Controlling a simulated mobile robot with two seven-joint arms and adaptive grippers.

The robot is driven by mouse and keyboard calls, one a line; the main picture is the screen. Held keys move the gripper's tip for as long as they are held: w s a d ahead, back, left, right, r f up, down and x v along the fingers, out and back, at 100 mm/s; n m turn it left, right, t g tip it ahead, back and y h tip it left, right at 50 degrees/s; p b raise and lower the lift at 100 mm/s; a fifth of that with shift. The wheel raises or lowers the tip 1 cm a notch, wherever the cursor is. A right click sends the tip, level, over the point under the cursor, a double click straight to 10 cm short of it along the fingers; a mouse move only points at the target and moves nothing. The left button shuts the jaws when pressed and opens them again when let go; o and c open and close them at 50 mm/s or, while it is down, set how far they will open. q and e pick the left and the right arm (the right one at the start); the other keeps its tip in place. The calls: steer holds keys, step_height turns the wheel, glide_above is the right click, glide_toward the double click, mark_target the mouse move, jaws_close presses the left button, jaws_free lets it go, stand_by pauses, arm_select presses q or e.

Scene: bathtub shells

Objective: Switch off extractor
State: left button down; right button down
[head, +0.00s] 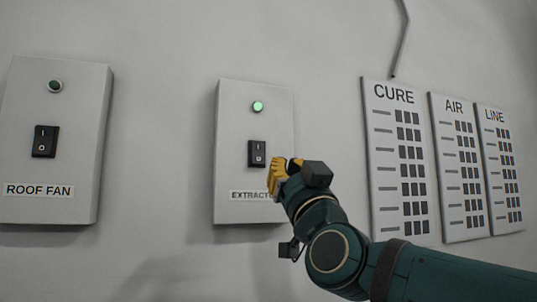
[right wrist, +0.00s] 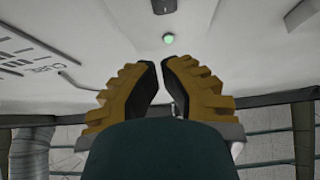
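The EXTRACTOR box (head: 229,170) is a grey wall panel in the middle of the head view. It has a green lamp (head: 257,106), which glows, and a black rocker switch (head: 257,153) marked I above and O below. I cannot tell which half is pressed in. In the right wrist view, which is upside down, the lit lamp (right wrist: 168,38) and a dark switch (right wrist: 163,6) show beyond the fingers. My right gripper (head: 274,172) is at the lower right of the switch, over the end of the label. Its yellow fingertips (right wrist: 159,62) are together and hold nothing. My left gripper is out of view.
The ROOF FAN box (head: 80,150), with a dark lamp and its own rocker, is at the left. CURE (head: 385,230), AIR (head: 447,225) and LINE (head: 492,190) boards hang at the right. The wall between the two switch boxes is clear.

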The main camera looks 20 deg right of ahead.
mark_target(264, 148)
steer(key=x, duration=0.3)
steer(key=w+f+p+x, duration=0.1)
steer(key=x, duration=0.2)
steer(key=f+x, duration=0.1)
steer(key=x, duration=0.2)
steer(key=shift+w+a+r+p, duration=0.1)
steer(key=shift+w+r+p, duration=0.15)
steer(key=shift+w+p, duration=0.2)
steer(key=shift+w, duration=0.45)
